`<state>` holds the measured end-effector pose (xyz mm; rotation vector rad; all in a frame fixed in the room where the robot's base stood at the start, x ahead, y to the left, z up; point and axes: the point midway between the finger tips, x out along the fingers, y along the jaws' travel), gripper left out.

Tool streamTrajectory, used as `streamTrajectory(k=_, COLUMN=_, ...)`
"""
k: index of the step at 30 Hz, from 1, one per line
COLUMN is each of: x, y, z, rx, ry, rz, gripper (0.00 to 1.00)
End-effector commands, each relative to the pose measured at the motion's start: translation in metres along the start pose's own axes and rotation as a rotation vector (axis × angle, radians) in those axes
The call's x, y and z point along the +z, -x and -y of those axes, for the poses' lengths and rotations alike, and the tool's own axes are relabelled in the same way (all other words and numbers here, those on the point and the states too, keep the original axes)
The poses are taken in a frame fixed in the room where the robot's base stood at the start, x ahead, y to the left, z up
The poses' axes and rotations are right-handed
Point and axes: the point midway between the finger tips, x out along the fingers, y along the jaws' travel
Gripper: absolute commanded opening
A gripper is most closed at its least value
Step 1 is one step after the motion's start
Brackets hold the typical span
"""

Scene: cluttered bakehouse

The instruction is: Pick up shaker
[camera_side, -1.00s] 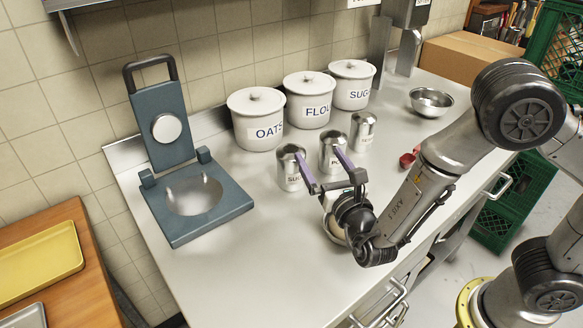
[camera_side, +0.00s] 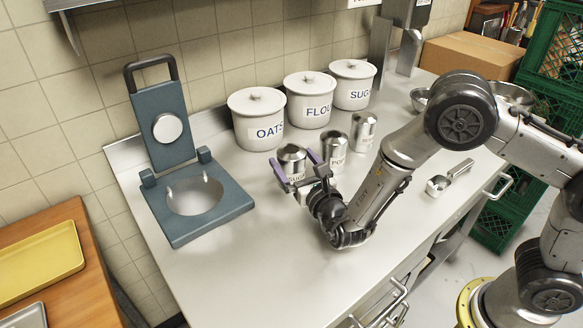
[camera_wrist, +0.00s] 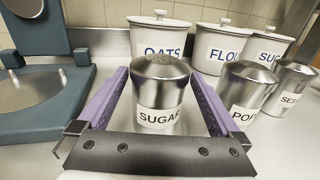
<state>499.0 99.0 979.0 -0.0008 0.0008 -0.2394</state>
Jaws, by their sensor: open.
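A metal shaker labelled SUGAR (camera_wrist: 160,92) stands upright on the counter; the side view shows its domed top (camera_side: 291,153). My gripper (camera_wrist: 159,76) is open, with one purple finger on each side of this shaker. Gaps show between fingers and shaker in the wrist view, so it is not gripped. In the side view my gripper (camera_side: 294,164) hides the shaker's lower part. A second shaker, its label starting POP (camera_wrist: 243,90), stands just right of the right finger. A third, labelled SES (camera_wrist: 287,85), stands further right.
White lidded pots for oats (camera_side: 258,125), flour (camera_side: 309,100) and sugar (camera_side: 352,85) stand behind the shakers. A blue hinged press (camera_side: 175,215) lies open at left. A metal scoop (camera_side: 438,186) lies at right. The front left counter is clear.

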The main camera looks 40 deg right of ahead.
Motion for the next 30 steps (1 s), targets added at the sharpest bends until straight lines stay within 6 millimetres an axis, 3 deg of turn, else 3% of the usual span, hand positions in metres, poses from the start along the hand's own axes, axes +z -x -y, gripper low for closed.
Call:
streamTrajectory(k=9, x=0.004, y=-0.041, z=0.000, rx=-0.002, ry=-0.001, rz=0.001, gripper=1.00)
streamTrajectory(k=17, x=0.004, y=-0.044, z=-0.001, rx=-0.001, ry=0.000, rz=0.000, gripper=1.00)
streamTrajectory(k=20, x=0.004, y=-0.043, z=-0.001, rx=-0.001, ry=-0.001, rz=0.001, gripper=0.86)
streamTrajectory(k=30, x=0.004, y=-0.043, z=-0.001, rx=-0.001, ry=-0.001, rz=0.001, gripper=0.24)
